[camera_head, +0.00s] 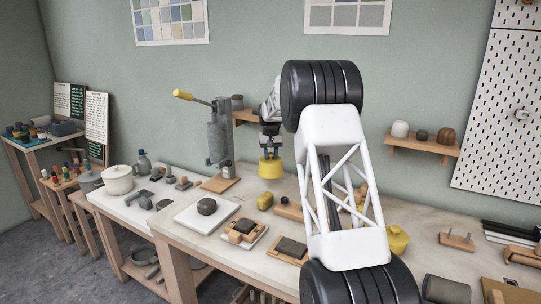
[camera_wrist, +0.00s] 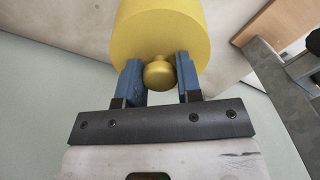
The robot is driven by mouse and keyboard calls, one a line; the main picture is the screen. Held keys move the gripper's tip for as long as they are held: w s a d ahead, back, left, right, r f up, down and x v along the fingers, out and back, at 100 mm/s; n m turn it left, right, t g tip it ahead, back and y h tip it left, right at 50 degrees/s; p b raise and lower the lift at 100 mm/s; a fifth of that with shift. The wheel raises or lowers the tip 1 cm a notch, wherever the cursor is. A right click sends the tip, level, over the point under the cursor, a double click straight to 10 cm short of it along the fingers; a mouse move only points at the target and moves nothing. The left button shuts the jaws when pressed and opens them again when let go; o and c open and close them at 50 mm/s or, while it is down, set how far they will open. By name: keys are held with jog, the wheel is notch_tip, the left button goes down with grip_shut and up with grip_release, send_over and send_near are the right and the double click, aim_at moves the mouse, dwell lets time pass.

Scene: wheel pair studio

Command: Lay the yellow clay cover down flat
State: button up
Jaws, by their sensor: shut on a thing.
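The yellow clay cover (camera_head: 270,169) hangs below my gripper (camera_head: 270,150) in the head view, over the back part of the workbench. In the wrist view the cover (camera_wrist: 163,28) is a wide yellow round body with a small round knob (camera_wrist: 160,74). The blue fingers of my gripper (camera_wrist: 159,66) are shut on the knob, one on each side. The cover looks upright, knob up, in the head view. I cannot tell whether its underside touches the bench; its underside is hidden.
A grey press (camera_head: 219,140) stands left of the cover. A yellow knobbed pot (camera_head: 397,240) sits right, partly behind my white arm column.

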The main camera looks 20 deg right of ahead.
notch_tip(320, 180, down, 6)
dwell(0.8)
jog(key=shift+f, duration=0.65)
dwell(0.5)
jog(key=o, duration=1.1)
jog(key=shift+r, duration=3.9)
